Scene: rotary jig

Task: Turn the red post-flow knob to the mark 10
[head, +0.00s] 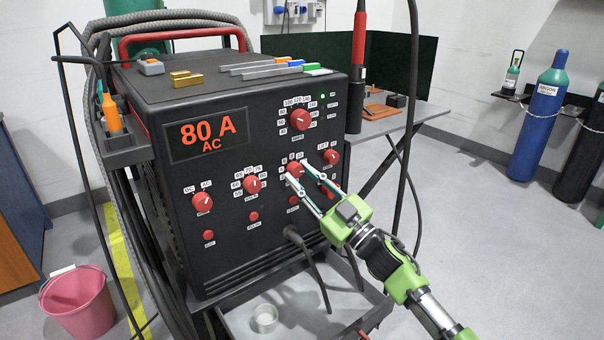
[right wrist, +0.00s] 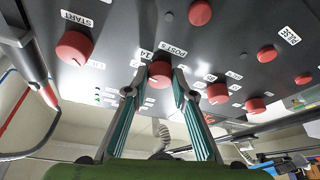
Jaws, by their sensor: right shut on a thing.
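The red post-flow knob (head: 295,168) is on the lower right part of the black welder's front panel, with small white number labels around it. In the right wrist view the knob (right wrist: 159,73) sits below a label reading POST S, with a 14 label close by. My right gripper (head: 299,176) is shut on the knob, one fingertip on each side; its fingers also show in the right wrist view (right wrist: 155,86). The mark 10 is too small to read surely, and I cannot tell which mark the pointer faces. My left gripper is not in view.
Other red knobs are close by, such as the one at upper right (head: 331,156) and the one to the left (head: 252,184). A display (head: 208,134) reads 80 A AC. A cable (head: 310,262) hangs below the knob, and a torch (head: 358,60) stands at the right.

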